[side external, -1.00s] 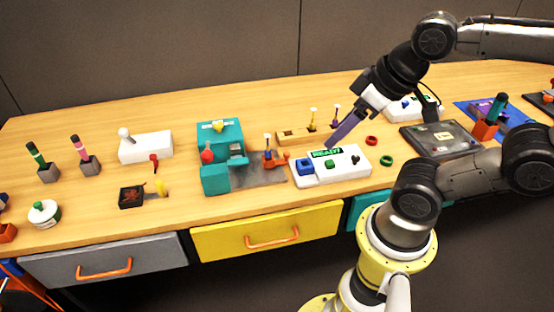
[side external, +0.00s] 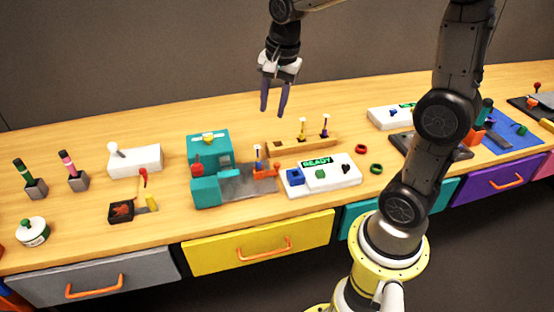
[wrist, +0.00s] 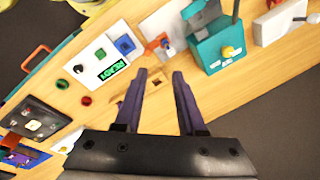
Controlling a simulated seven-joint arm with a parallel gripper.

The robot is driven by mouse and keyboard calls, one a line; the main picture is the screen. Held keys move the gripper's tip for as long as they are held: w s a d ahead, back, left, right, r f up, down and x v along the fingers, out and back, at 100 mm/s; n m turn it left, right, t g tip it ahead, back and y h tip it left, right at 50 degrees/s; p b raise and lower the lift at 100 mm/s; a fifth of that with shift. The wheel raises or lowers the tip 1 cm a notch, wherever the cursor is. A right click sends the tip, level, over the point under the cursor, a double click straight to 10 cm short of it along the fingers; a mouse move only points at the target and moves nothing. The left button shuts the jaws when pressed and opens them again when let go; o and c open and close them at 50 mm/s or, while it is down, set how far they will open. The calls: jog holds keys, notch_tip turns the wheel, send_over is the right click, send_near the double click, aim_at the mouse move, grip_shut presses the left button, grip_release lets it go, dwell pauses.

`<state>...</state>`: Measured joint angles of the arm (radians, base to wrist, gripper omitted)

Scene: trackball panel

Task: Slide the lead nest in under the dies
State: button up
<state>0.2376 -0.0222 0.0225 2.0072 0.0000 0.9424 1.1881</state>
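The teal press (side external: 208,150) stands left of centre on the bench, with a grey plate (side external: 245,186) running out to its right. An orange piece that looks like the lead nest (side external: 264,171) sits on this plate, to the right of the press jaws, with a small upright blue and white part at it. The dies are too small to make out. In the wrist view the press (wrist: 215,45) and the orange nest (wrist: 157,41) lie beyond the fingertips. My gripper (side external: 274,110) hangs above the back of the bench, purple fingers apart and empty, clear of the nest.
A white panel (side external: 340,178) with a green READY display stands just right of the nest. A wooden rack (side external: 285,147) holding upright pins lies behind. A white block (side external: 135,161) stands left of the press. Red and green rings (side external: 376,169) lie right of the panel.

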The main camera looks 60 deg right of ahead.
jog(key=m+g, duration=0.2)
send_over(277, 163)
notch_tip(277, 163, down, 7)
jog(key=shift+y, duration=0.3)
notch_tip(277, 163, down, 14)
jog(key=shift+f, duration=0.15)
grip_shut()
dwell(1.1)
